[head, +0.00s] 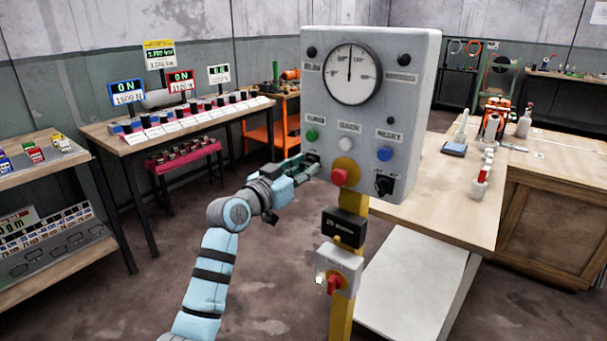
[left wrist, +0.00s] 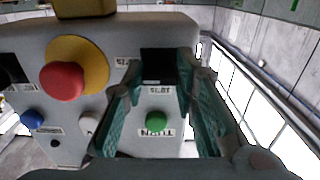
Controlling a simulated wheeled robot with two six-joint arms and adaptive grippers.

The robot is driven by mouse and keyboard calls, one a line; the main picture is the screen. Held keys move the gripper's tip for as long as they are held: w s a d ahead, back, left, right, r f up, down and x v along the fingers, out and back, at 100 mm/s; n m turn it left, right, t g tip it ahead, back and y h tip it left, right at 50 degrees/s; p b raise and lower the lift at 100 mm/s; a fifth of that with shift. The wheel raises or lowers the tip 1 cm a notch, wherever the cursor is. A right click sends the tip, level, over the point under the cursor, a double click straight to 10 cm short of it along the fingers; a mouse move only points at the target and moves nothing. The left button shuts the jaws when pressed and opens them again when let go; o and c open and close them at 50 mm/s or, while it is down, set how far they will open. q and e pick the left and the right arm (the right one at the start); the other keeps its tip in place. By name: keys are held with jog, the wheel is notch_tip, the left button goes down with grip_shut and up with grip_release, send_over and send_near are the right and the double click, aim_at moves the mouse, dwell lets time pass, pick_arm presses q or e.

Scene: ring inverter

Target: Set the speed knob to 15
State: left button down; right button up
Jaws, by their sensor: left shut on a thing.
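The grey control box (head: 376,60) stands on a yellow post, with a round white dial (head: 351,88) whose needle points about straight up. A black knob (left wrist: 158,64) at the box's lower left sits between the fingers of my left gripper (head: 306,167), which is shut on it. The head view mostly hides this knob behind the gripper. The left wrist view shows the box upside down, with the fingers (left wrist: 158,82) on both sides of the knob. The knob's setting and small label cannot be read. My right gripper is not in view.
A red stop button (head: 340,177) on a yellow collar is close to the gripper. A green button (head: 312,135), white button, blue button (head: 385,153) and second black knob (head: 384,186) share the panel. A red switch (head: 334,283) sits lower on the post. A workbench (head: 440,215) stands behind right.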

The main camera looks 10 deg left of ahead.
pick_arm(q)
jog(key=shift+f+m+b, duration=0.25)
jog(key=shift+m+b, duration=0.1)
jog(key=shift+m, duration=0.75)
jog(key=c, duration=1.3)
grip_release()
jog(key=shift+r, duration=0.15)
jog(key=v, duration=1.2)
jog(key=shift+d, duration=0.1)
